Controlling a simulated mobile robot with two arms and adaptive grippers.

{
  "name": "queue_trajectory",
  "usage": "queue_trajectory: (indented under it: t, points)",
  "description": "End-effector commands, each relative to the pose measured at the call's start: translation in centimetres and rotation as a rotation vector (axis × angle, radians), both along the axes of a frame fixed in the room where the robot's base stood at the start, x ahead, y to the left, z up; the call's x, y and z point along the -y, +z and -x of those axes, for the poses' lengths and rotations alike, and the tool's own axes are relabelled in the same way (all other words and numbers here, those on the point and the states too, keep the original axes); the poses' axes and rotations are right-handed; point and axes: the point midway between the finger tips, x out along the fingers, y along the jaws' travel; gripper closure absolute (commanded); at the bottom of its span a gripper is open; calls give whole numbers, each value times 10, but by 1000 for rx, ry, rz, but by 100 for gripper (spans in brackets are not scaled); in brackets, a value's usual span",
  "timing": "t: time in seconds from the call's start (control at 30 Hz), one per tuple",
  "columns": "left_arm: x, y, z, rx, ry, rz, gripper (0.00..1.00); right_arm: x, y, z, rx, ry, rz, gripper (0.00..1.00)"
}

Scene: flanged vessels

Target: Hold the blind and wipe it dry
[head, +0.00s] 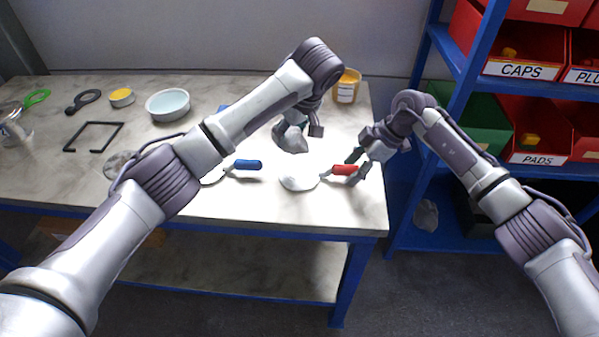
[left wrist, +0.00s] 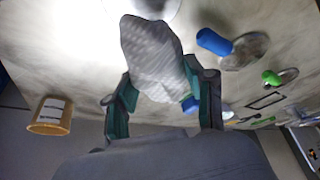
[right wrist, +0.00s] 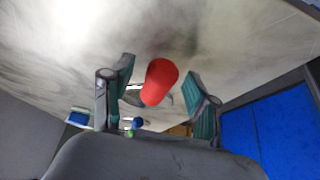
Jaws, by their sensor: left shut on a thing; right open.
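A blind with a pale round disc (head: 300,177) and a red handle (head: 344,169) lies on the table near its front right. My right gripper (head: 362,168) is at the red handle with its fingers apart; in the right wrist view the red handle (right wrist: 159,82) shows between the open fingers. My left gripper (head: 305,125) is shut on a grey cloth (head: 290,138), above the table behind the disc. The cloth (left wrist: 153,58) fills the space between the fingers in the left wrist view. A second blind has a blue handle (head: 248,165); my left arm partly hides its disc.
A pale bowl (head: 168,105), a yellow tin (head: 122,97) and a black frame (head: 94,137) are at the left. A blue shelf with red bins (head: 535,131) stands right of the table.

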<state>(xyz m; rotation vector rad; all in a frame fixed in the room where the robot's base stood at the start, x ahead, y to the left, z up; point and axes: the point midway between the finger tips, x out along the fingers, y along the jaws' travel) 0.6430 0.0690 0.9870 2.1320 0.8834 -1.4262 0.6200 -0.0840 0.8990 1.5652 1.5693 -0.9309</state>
Motion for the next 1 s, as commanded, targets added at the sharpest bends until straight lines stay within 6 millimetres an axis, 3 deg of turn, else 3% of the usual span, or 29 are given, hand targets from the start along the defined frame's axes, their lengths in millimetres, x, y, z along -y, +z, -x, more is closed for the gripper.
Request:
queue_trajectory:
  t: [0.5,0.7,1.0]
  points:
    - [0,0,0,0,0,0,78,47,86,-1,4,-2,0,41]
    - [0,0,0,0,0,0,78,55,100,-1,1,0,0,41]
    - [0,0,0,1,0,1,78,56,101,-1,0,-1,0,41]
